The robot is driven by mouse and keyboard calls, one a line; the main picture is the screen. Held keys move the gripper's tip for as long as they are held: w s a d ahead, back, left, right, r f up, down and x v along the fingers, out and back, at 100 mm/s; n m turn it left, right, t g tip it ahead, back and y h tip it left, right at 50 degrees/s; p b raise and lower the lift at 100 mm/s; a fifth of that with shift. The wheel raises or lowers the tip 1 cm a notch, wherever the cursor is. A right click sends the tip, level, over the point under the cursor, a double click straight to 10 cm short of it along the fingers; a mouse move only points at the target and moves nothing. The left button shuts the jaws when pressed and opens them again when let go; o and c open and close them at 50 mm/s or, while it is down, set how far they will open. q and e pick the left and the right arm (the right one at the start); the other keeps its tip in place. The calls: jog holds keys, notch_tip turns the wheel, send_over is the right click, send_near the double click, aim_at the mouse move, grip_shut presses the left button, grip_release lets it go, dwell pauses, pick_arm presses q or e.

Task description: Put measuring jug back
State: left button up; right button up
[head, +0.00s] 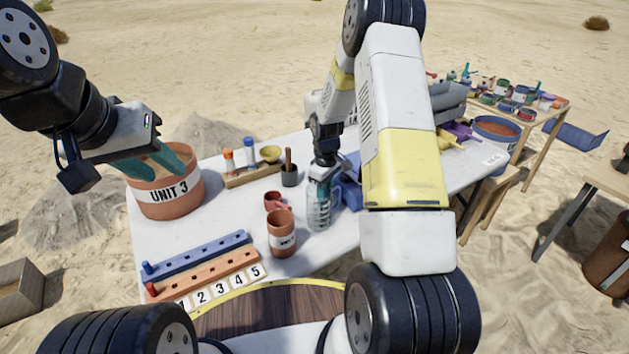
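The clear measuring jug (318,214) stands upright on the white table (215,218), with its handle to the right. My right gripper (321,188) points down at the jug's rim. Its fingertips overlap the top of the jug, and I cannot tell whether they are closed on it. My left gripper (158,164) is over the orange bucket labelled UNIT 3 (170,198). Its teal fingers look apart, with nothing seen between them. My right forearm hides part of the table to the right of the jug.
A brown labelled pot (281,236) and a red cup (276,202) stand left of the jug. A dark pot (289,176) with a stick is behind. Blue (200,254) and orange (208,274) peg racks lie at the front left. The table's left middle is bare.

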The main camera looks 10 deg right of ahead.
notch_tip(320, 180, up, 12)
jog(key=shift+f, duration=0.25)
jog(key=s+a+r+m+t, duration=0.15)
jog(key=s+r, duration=0.35)
jog(key=r, duration=0.5)
jog(key=s+a+r+m+t, duration=0.1)
jog(key=s+r+m, duration=0.1)
jog(key=s+r, duration=0.2)
jog(key=s+a+r+m+t+y, duration=0.1)
jog(key=s+r, duration=0.3)
jog(key=s, duration=0.6)
jog(key=s+a+r+m+t+y, duration=0.1)
jog(key=s+r+m+t, duration=0.2)
jog(key=s+r, duration=0.2)
jog(key=s, duration=0.3)
jog(key=shift+a, duration=0.2)
